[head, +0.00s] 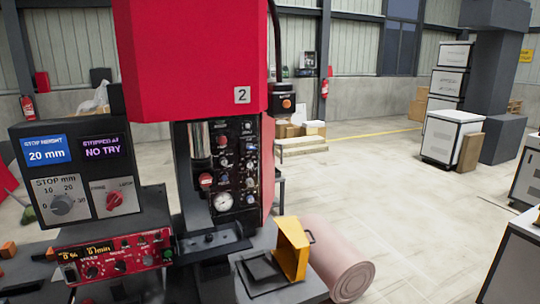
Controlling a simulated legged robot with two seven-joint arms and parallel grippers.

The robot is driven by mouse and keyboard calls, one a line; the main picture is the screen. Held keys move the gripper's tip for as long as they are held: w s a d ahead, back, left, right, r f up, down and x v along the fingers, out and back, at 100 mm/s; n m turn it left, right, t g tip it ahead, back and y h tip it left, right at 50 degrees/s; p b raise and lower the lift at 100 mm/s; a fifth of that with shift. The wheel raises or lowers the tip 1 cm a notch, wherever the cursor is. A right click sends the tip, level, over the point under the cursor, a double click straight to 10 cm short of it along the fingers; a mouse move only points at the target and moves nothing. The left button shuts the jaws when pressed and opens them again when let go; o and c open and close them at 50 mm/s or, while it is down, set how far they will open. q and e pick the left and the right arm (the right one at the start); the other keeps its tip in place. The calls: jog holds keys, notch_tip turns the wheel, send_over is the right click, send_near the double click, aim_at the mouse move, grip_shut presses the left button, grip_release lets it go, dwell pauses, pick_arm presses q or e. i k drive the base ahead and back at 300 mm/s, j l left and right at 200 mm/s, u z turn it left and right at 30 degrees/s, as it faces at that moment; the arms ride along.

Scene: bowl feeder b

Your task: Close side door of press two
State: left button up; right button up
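Press two (190,60) stands in the middle of the head view, with a red upper housing marked "2" (242,95). Below the housing is a black front panel (238,150) with knobs and a round gauge (223,202). A narrow red panel (268,165) runs down the right side of the press, seen at a steep angle. It may be the side door; I cannot tell whether it is open or shut. Neither of my grippers can be made out in the head view.
Control boxes (75,165) and a red control unit (115,256) stand at left. The floor (400,190) at right is open up to white cabinets (452,135).

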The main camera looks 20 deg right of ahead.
aim_at(268, 144)
jog(key=i+l, duration=0.15)
jog(key=l, duration=0.2)
jog(key=i+l+u, duration=0.1)
jog(key=l, duration=0.25)
jog(key=i+l, duration=0.2)
jog(key=l, duration=0.15)
jog(key=i+l, duration=0.15)
jog(key=l, duration=0.2)
jog(key=i+l+u, duration=0.1)
jog(key=l, duration=0.25)
